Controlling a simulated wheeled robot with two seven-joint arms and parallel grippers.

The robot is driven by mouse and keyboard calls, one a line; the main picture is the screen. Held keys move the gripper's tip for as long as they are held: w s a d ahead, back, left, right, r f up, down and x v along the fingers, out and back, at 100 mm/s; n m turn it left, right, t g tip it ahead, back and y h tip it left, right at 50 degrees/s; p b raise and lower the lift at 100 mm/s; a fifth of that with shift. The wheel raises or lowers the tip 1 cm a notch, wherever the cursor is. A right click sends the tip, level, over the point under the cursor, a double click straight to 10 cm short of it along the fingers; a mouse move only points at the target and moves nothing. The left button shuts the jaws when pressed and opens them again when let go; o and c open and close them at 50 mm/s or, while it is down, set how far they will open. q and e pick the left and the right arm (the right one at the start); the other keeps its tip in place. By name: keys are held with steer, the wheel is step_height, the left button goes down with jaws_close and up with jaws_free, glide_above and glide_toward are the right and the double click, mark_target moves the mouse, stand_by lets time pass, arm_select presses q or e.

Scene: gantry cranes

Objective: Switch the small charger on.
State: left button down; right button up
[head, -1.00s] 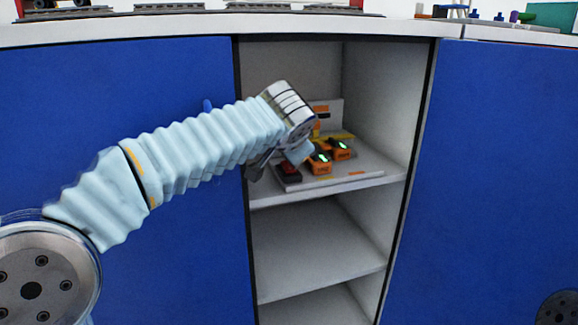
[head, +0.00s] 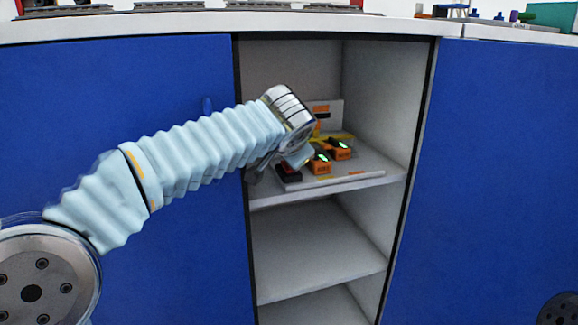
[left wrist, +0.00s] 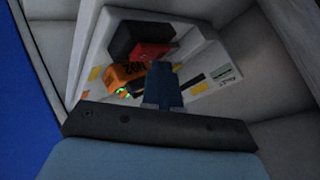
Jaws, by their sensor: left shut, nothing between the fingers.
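The small charger (head: 352,177) is a pale tray on the upper shelf of the open cabinet bay. Two orange-and-black units with green lights, a front one (head: 320,166) and a rear one (head: 339,150), sit in it. A red-and-black block (head: 289,173) is at its left front; in the left wrist view its red part (left wrist: 150,52) lies against a black body. I cannot tell its switch position. My left gripper (left wrist: 163,75) is shut and empty, its tip close to the red part; contact cannot be told. In the head view the wrist partly hides the charger. My right gripper is out of view.
The bay has a side wall (head: 378,100) on the right and a shelf edge (head: 330,190) in front. A lower shelf (head: 320,262) is empty. Blue cabinet fronts (head: 500,170) flank the opening. The worktop (head: 200,24) runs above.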

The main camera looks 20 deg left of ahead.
arm_select(q)
steer(key=shift+f, duration=0.25)
steer(key=shift+r, duration=0.1)
steer(key=shift+s+r+p, duration=0.1)
steer(key=shift+r+p, duration=0.2)
steer(key=shift+r, duration=0.3)
steer(key=r+p, duration=0.2)
steer(key=r, duration=0.1)
steer(key=r+p, duration=0.2)
steer(key=shift+s+d, duration=0.2)
steer(key=shift+s, duration=0.1)
steer(key=shift+f, duration=0.1)
